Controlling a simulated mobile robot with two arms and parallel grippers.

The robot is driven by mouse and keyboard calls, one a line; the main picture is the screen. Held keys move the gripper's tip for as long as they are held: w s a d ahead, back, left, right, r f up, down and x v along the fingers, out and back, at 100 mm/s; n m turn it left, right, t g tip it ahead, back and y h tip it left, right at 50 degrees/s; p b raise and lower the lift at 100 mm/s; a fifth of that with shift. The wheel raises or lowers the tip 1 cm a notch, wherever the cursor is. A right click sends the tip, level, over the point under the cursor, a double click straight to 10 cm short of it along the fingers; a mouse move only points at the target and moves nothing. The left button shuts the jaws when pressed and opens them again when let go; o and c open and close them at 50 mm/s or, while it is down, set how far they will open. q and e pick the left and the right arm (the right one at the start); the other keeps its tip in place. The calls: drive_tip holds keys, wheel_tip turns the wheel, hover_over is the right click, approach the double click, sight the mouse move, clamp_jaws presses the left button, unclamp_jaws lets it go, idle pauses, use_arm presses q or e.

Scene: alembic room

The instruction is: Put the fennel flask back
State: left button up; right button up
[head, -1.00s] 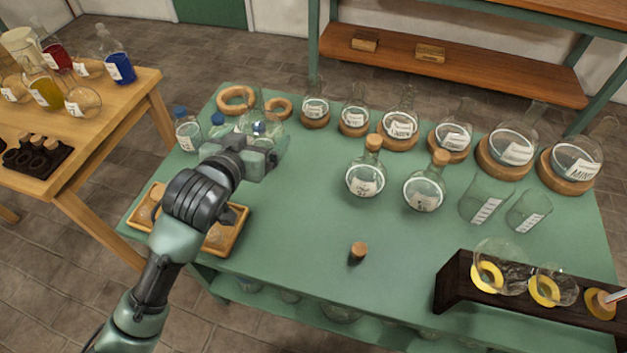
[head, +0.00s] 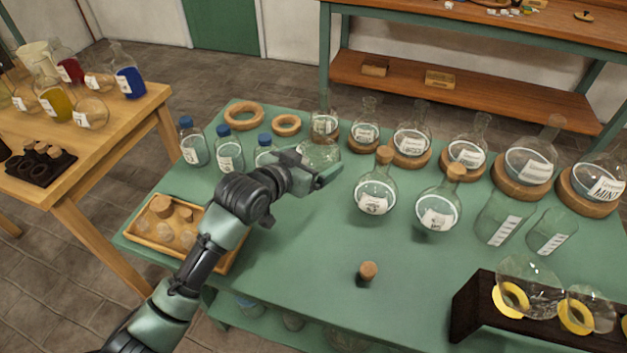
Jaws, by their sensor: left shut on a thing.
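My left gripper (head: 318,177) is shut on a clear round glass flask (head: 319,152). The flask shows behind the fingers; no label on it can be read, so I cannot tell if it is the fennel one. It is just in front of a labelled flask (head: 324,118) standing on a cork ring. I cannot tell if the held flask touches the table. Two cork rings are empty, a larger one (head: 244,126) and a smaller one (head: 287,133), at the back left of the green table (head: 310,265). My right gripper is out of view.
Labelled flasks on cork rings (head: 463,158) line the back edge. Two corked flasks (head: 375,192) (head: 438,208) and two beakers (head: 498,220) stand right of the gripper. Blue-capped bottles (head: 194,150) stand left. A loose cork (head: 368,270) and dark rack (head: 485,310) are nearer.

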use_arm(q)
wheel_tip(320, 180, down, 6)
drive_tip(key=shift+f, duration=0.25)
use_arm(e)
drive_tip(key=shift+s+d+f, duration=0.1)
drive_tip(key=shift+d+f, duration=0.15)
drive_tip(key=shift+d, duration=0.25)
use_arm(q)
drive_tip(key=o, duration=1.4)
drive_tip(key=shift+f, duration=0.1)
drive_tip(key=shift+o, duration=0.2)
drive_tip(key=v, duration=1.2)
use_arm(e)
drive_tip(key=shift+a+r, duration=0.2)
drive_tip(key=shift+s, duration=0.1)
